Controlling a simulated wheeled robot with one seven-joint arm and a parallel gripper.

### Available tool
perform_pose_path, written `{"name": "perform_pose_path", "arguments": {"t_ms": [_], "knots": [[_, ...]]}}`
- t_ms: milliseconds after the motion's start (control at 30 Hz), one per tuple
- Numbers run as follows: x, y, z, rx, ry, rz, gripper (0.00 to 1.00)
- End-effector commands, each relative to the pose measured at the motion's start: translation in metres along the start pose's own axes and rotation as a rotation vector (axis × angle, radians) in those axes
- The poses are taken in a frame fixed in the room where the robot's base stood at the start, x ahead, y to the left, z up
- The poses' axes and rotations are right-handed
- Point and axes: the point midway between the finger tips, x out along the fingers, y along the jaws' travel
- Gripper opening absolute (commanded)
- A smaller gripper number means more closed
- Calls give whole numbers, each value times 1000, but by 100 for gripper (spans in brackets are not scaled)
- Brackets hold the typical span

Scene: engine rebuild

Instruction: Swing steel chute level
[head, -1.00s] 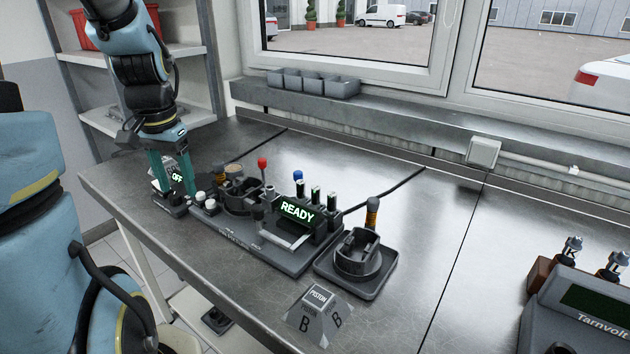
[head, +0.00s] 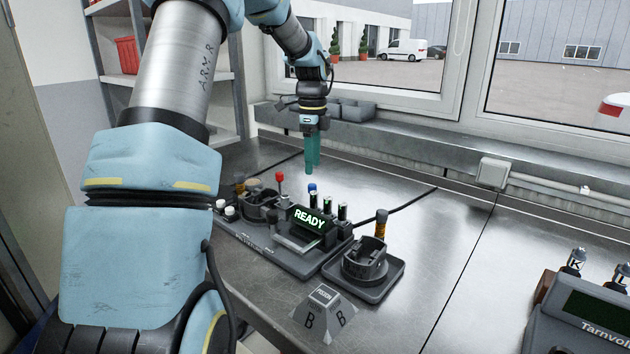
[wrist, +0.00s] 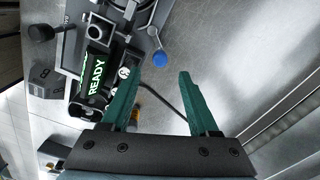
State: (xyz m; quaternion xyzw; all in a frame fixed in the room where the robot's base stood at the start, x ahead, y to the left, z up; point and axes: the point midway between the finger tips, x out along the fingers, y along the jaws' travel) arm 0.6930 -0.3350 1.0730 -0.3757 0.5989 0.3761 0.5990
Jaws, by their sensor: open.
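The steel chute (head: 291,241) is a pale metal piece at the front of the dark fixture (head: 268,252), beside the display (head: 309,218) lit with green READY. It appears tilted; I cannot tell how far from level it is. My gripper (head: 312,168) has teal fingers and hangs behind the fixture, above the blue knob (head: 312,189), apart from the chute. In the wrist view my gripper (wrist: 160,82) is open with nothing between its fingers. The READY display (wrist: 96,76) lies to their left and the blue knob (wrist: 158,58) beyond the tips.
A red-knobbed lever (head: 280,177) stands at the fixture's left. A separate dark holder (head: 364,264) with an orange-handled post (head: 381,224) is to the right. A piston sign (head: 323,311) stands in front. A grey box (head: 585,300) is at far right. The bench (head: 440,250) between is clear.

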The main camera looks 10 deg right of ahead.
Motion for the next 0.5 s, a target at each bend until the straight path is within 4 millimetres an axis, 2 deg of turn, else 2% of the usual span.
{"name": "perform_pose_path", "arguments": {"t_ms": [233,500], "knots": [[42,1,-1,1,1,3,61],[63,0,0,-1,-1,-1,61]]}}
